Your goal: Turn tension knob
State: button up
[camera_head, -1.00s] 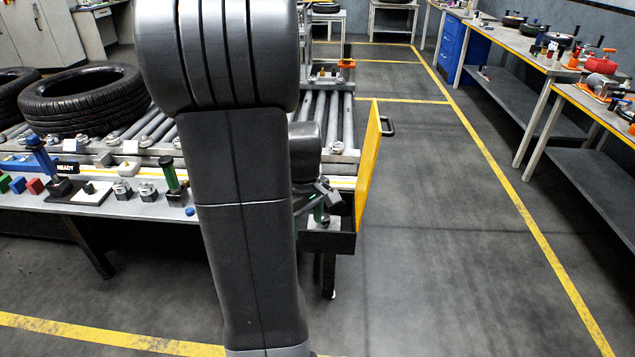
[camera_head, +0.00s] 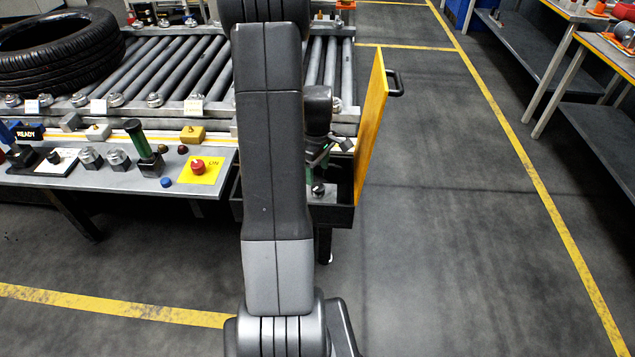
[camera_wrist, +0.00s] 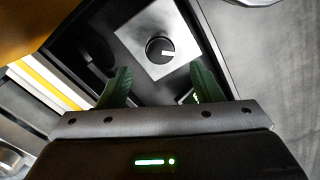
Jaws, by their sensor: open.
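The tension knob is a round black knob (camera_wrist: 159,49) with a white pointer line. It sits on a light square plate (camera_wrist: 133,32) inside a dark open box, in the wrist view. The knob also shows in the head view (camera_head: 318,188), low in the box right of my arm. My gripper (camera_wrist: 158,88) has two green fingers, spread apart with nothing between them. In the wrist view the knob lies beyond the fingertips, roughly centred between them and apart from them. In the head view my arm and wrist hide much of the gripper.
An open yellow door (camera_head: 371,130) with a dark handle stands just right of the box (camera_head: 338,216). The roller conveyor (camera_head: 190,68) carries a tyre (camera_head: 55,52) at left. A red button on a yellow plate (camera_head: 213,172) is left of my arm.

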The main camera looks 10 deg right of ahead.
aim_at(317, 186)
notch_tip(317, 186, down, 6)
jog(key=shift+r, duration=0.1)
dwell(0.4)
jog(key=c, duration=1)
